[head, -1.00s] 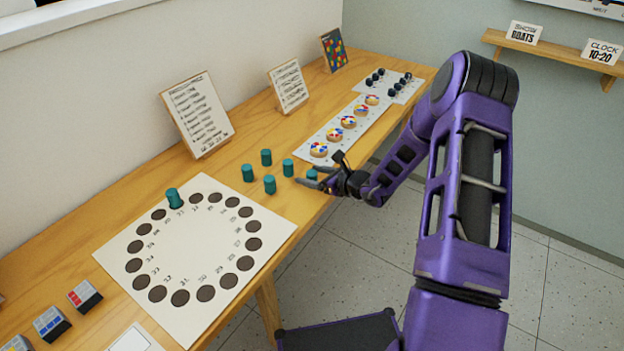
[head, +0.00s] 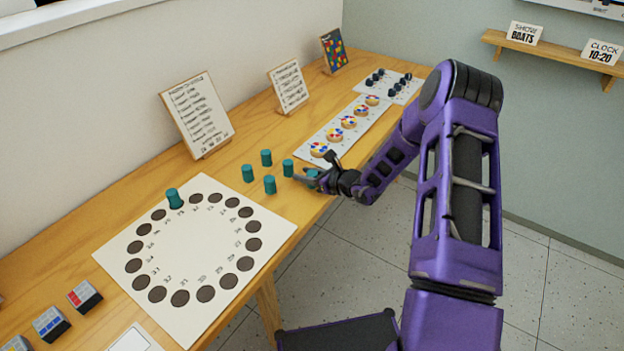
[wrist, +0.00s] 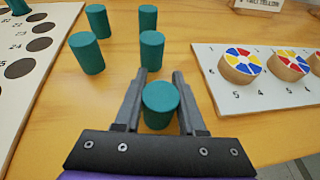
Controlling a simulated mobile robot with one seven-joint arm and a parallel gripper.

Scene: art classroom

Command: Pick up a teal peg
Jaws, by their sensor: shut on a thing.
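My gripper (wrist: 157,98) is shut on a teal peg (wrist: 160,103), with one finger on each side of it in the wrist view. In the head view my gripper (head: 308,176) is at the table's front edge side, and the held peg (head: 311,173) is largely hidden by it. Several other teal pegs stand upright close by, the nearest being one peg (head: 288,168) just left of the gripper; in the wrist view it stands beyond the fingertips (wrist: 151,50). One more teal peg (head: 173,198) stands on the ring sheet (head: 187,247).
A white strip (head: 333,137) with round coloured discs lies right of the pegs. Dark knobs stand on a farther card (head: 391,92). A text board (head: 196,112) and a smaller one (head: 289,86) stand along the wall. Wooden table (head: 225,170) is bare around the pegs.

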